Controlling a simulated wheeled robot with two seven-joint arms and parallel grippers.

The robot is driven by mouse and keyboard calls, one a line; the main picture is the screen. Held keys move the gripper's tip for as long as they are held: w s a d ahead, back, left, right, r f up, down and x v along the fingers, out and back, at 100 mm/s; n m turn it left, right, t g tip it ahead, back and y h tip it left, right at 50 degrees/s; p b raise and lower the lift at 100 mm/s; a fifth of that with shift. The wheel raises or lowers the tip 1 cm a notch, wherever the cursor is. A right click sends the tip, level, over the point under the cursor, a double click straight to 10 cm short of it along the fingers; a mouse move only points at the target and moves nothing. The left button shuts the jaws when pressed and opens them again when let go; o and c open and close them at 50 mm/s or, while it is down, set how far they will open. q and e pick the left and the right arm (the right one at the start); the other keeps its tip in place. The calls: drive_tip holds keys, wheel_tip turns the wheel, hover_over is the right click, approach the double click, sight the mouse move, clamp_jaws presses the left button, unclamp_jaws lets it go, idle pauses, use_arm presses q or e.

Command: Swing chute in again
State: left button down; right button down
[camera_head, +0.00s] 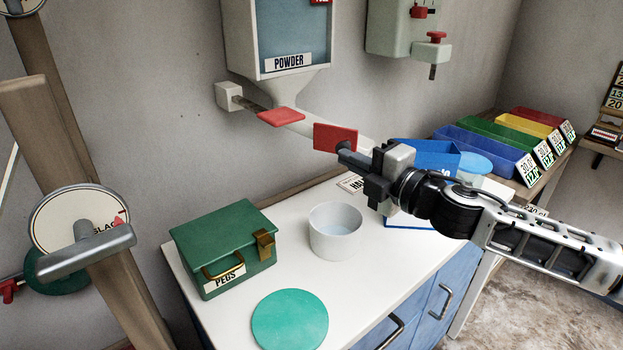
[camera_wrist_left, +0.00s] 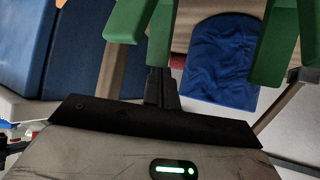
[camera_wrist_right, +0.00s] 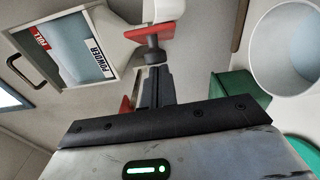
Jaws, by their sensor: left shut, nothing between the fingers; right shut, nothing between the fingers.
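The powder hopper (camera_head: 292,40) hangs on the wall, labelled POWDER. A pale chute (camera_head: 312,129) runs from under it toward the lower right. A red plate (camera_head: 335,138) with a dark knob (camera_head: 344,147) stands at the chute, and the plate also shows in the right wrist view (camera_wrist_right: 150,31). My right gripper (camera_head: 350,157) is shut and empty, its tips at or very near the knob; I cannot tell whether they touch. It partly hides the chute's far end. My left gripper (camera_wrist_left: 160,85) shows only in the left wrist view, shut and empty.
A white pot (camera_head: 336,236), a green PEGS box (camera_head: 222,246) and a green disc (camera_head: 290,320) are on the white counter (camera_head: 390,270). A second red plate (camera_head: 281,117) sits under the hopper. Coloured bins (camera_head: 480,152) stand at the right. Wooden posts are at the left.

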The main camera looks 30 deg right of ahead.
drive_tip(key=w+d, duration=0.4)
drive_tip(key=d, duration=0.4)
drive_tip(key=shift+d, duration=0.15)
drive_tip(key=shift+w, duration=0.15)
idle(0.4)
drive_tip(key=shift+p, duration=0.35)
